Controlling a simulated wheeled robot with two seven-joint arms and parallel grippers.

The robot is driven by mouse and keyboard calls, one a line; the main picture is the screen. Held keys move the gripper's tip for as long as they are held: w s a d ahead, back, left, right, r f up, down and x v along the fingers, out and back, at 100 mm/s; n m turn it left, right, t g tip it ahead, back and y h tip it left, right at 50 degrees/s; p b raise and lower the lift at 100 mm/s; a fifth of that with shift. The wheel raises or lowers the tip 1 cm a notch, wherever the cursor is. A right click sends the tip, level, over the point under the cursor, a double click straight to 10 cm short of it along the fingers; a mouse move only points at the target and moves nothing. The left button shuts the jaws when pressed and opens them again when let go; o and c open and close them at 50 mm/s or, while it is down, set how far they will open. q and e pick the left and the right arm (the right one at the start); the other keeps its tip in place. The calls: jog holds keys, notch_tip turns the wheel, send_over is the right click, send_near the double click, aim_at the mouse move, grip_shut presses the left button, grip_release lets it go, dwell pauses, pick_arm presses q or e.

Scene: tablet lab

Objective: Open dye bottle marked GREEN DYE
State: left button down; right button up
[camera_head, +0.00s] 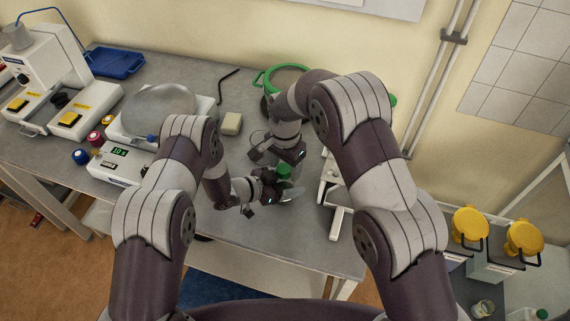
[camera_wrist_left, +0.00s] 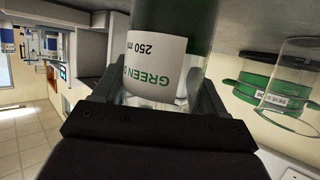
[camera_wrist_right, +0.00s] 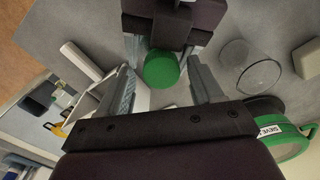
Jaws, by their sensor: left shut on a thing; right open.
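The dye bottle (camera_wrist_left: 168,55) has a white label reading "GREEN D…" and "250 m…", upside down in the left wrist view. My left gripper (camera_wrist_left: 155,92) is shut on its body. In the head view the left gripper (camera_head: 270,187) holds it low over the front of the bench, and its green cap (camera_head: 284,170) shows. My right gripper (camera_head: 288,155) is right above the cap. In the right wrist view the cap (camera_wrist_right: 161,69) lies between the fingertips of the open right gripper (camera_wrist_right: 160,82), with gaps on both sides.
A green sieve (camera_head: 266,78) stands at the back of the bench, partly behind my right arm. A clear glass vessel (camera_wrist_right: 257,76) is close to the bottle. A beige block (camera_head: 231,124) and a scale (camera_head: 120,163) with small coloured-capped bottles (camera_head: 80,157) are to the left.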

notch_tip(320, 180, up, 4)
jog(key=shift+r, duration=0.35)
jog(key=shift+c, duration=0.4)
notch_tip(320, 180, up, 3)
jog(key=shift+a, duration=0.15)
notch_tip(320, 180, down, 8)
jog(key=shift+r, duration=0.15)
jog(key=shift+c, duration=0.2)
jog(key=c, duration=1)
jog(key=o, duration=1.1)
